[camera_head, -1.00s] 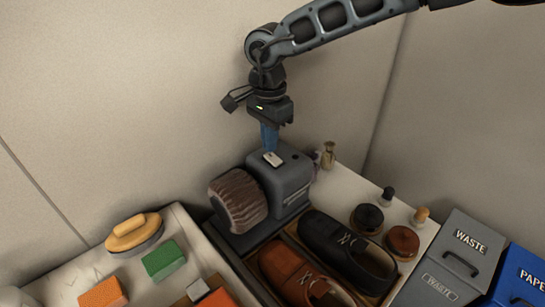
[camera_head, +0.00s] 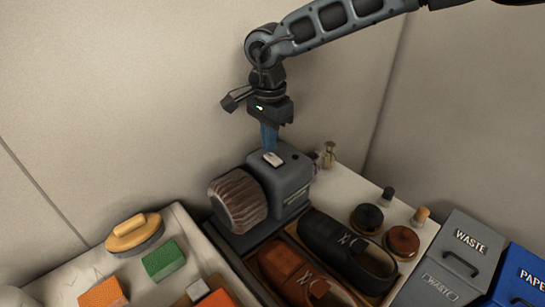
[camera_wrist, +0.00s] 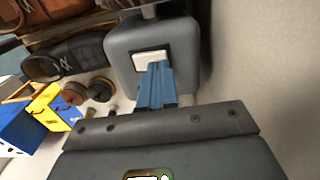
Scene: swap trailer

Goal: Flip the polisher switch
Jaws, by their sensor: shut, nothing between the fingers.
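The polisher (camera_head: 285,185) is a dark grey box with a round brown bristle brush (camera_head: 238,200) on its left side. Its switch (camera_head: 273,159) is a small white rocker on the top face. The switch also shows in the wrist view (camera_wrist: 150,57), partly covered by my fingertips. My gripper (camera_head: 269,148) points down with its blue fingers shut and empty. The fingertips (camera_wrist: 158,66) are right at the switch's near edge; I cannot tell whether they touch it.
Brown shoes (camera_head: 290,272) and black shoes (camera_head: 345,250) lie in front of the polisher. Waste (camera_head: 455,262) and paper (camera_head: 520,280) bins are at far right. Brushes and sponges (camera_head: 164,260) lie at left. The wall is close behind.

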